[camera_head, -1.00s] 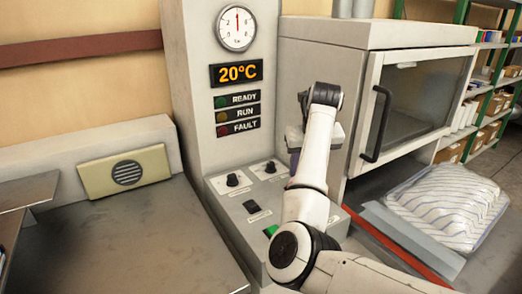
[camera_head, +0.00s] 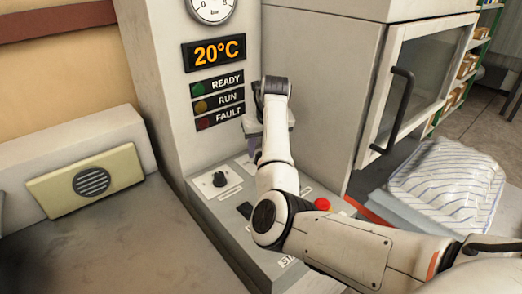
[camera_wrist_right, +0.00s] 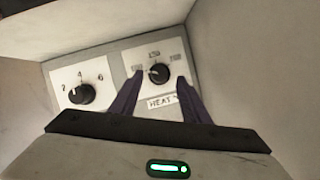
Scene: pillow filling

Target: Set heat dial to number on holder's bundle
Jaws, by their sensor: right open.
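The heat dial (camera_wrist_right: 158,73) is a black knob on a white plate with a handwritten HEAT label below it in the right wrist view. Numbers ring it, too blurred to read surely. My right gripper (camera_wrist_right: 154,100) is open, its two dark fingers on either side of the lower part of the dial's plate. I cannot tell if they touch the knob. In the head view my right gripper (camera_head: 252,150) is over the control panel, its wrist hiding the heat dial. My left gripper is out of view. No holder or bundle with a number can be made out.
A second black knob (camera_head: 219,180) sits left of the heat dial. A red button (camera_head: 322,204) is beside my forearm. A display (camera_head: 214,52) reads 20°C above READY, RUN and FAULT lamps. A striped pillow (camera_head: 446,185) lies at right, below a cabinet door with a handle (camera_head: 393,110).

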